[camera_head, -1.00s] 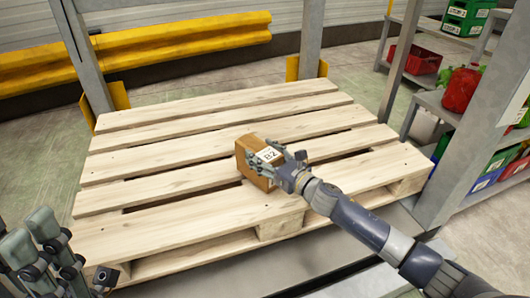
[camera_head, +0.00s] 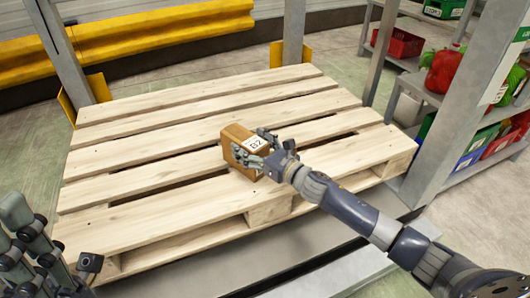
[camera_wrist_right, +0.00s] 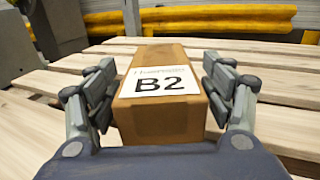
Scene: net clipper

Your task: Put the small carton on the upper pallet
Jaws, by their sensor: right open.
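The small carton (camera_head: 236,143) is a brown box with a white label reading B2. It rests on the slatted wooden pallet (camera_head: 150,190), near the middle. In the right wrist view the carton (camera_wrist_right: 160,122) lies between the two fingers of my right gripper (camera_wrist_right: 162,95), with a visible gap on each side. In the head view my right gripper (camera_head: 264,150) is at the carton's right side, open. My left gripper (camera_head: 35,245) is at the lower left, away from the carton, and I cannot tell its opening.
Grey uprights and a yellow barrier (camera_head: 160,38) stand behind the pallet. The pallet's slats around the carton are bare.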

